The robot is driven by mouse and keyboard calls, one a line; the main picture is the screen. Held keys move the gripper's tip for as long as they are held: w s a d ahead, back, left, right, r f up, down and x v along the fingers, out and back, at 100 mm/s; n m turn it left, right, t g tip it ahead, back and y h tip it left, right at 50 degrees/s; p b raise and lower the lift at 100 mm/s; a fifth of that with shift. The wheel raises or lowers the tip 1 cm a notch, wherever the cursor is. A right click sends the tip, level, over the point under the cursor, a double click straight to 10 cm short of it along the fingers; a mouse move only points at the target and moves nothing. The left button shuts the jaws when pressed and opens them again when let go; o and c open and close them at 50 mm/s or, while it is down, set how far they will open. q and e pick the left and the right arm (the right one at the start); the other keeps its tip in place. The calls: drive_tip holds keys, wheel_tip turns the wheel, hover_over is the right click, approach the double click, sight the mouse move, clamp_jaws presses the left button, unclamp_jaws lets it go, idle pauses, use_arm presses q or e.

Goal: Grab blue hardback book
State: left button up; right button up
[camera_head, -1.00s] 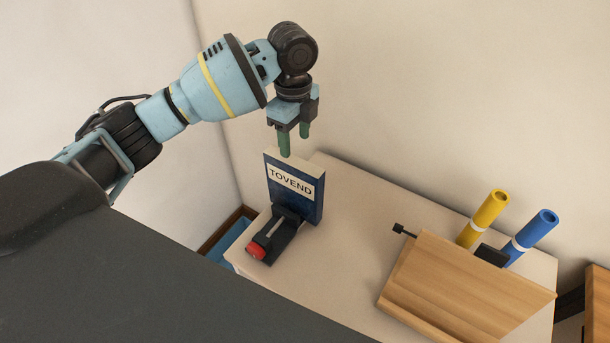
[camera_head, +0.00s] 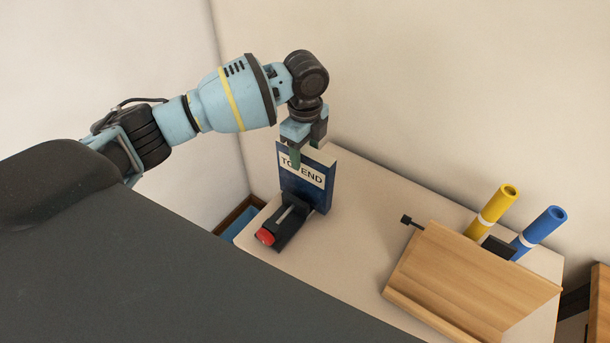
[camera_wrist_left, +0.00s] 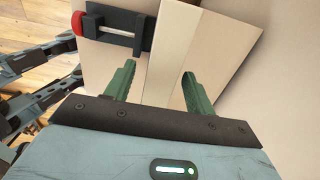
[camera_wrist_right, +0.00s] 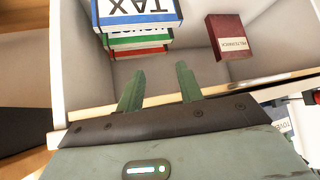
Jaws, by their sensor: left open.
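The blue hardback book (camera_head: 318,194) stands upright on the pale tabletop, its white label reading TOVEND facing the head camera. My left gripper (camera_head: 306,152) is open above its top edge. One green finger hangs in front of the cover and hides part of the label; the other is mostly hidden behind the book's top. In the left wrist view the open gripper (camera_wrist_left: 158,88) has pale surfaces between and beyond its fingers. My right gripper (camera_wrist_right: 158,88) is open and empty, in front of a shelf with other books.
A black device with a red knob (camera_head: 264,237) sits against the book's front. A wooden holder (camera_head: 460,285) with yellow (camera_head: 491,211) and blue (camera_head: 540,229) tubes stands to the right. A wall rises close behind. The right wrist view shows stacked binders (camera_wrist_right: 138,30) and a maroon book (camera_wrist_right: 231,37).

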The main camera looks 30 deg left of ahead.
use_arm(q)
drive_tip(key=shift+f, duration=0.4)
drive_tip(key=shift+c, duration=0.2)
clamp_jaws()
drive_tip(key=shift+r, duration=0.1)
